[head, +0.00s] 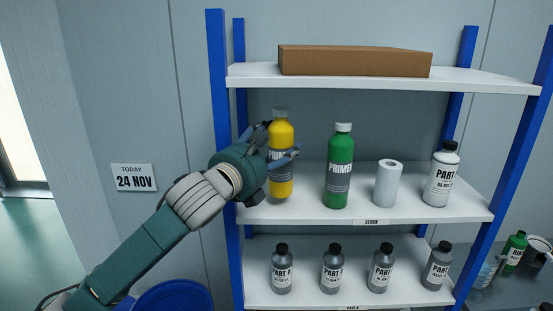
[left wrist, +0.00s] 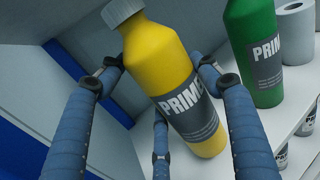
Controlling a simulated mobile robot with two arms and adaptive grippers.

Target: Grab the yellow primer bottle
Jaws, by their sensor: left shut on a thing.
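The yellow primer bottle (head: 281,165) has a grey cap and a dark label. It stands at the left end of the middle shelf in the head view, and looks upright there. My left gripper (head: 279,143) reaches it from the left, with its fingers around the bottle. In the left wrist view the yellow bottle (left wrist: 162,62) sits between the fingers of the left gripper (left wrist: 160,75), which is shut on it. Whether the bottle's base touches the shelf is hard to tell. My right gripper is not in view.
A green primer bottle (head: 339,170) stands right of the yellow one, then a white roll (head: 387,184) and a white-labelled bottle (head: 441,175). A blue post (head: 221,130) is close to my left arm. A cardboard box (head: 354,61) lies on the top shelf. Several grey bottles (head: 333,270) stand below.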

